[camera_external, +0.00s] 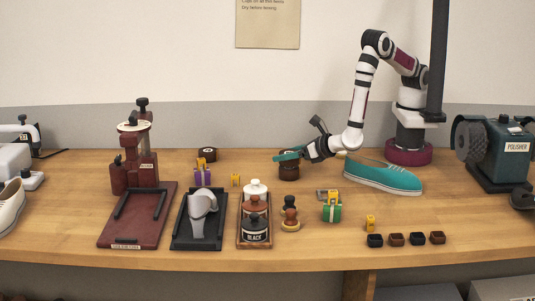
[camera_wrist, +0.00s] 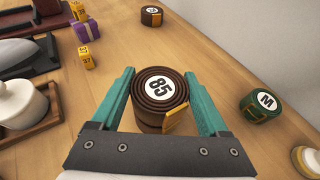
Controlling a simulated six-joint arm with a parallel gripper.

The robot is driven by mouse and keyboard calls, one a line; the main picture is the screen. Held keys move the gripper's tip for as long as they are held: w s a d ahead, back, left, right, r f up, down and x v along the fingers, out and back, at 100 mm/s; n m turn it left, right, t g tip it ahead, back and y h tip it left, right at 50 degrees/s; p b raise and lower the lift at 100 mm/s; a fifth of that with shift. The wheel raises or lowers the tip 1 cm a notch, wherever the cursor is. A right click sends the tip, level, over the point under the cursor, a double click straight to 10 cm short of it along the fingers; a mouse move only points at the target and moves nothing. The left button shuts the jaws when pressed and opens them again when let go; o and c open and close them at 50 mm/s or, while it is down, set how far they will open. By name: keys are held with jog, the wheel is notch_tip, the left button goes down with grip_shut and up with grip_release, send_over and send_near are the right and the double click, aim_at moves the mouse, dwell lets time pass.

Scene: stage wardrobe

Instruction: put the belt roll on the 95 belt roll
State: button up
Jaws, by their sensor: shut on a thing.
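My gripper (camera_external: 288,155) is shut on a brown belt roll marked 85 (camera_wrist: 160,87), with one teal finger on each side in the wrist view (camera_wrist: 160,76). In the external view, brown rolled leather (camera_external: 289,171) shows below the fingers and reaches down to the bench. It looks like more than one roll high; whether the held roll touches a lower one I cannot tell. An orange tab shows at the near side of the stack in the wrist view. No 95 label is readable.
Another dark belt roll (camera_external: 207,154) with an orange band lies to the left. A green roll marked M (camera_wrist: 262,105) lies towards the wall.

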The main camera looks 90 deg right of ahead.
jog(key=shift+f, duration=0.45)
jog(key=shift+f, duration=0.2)
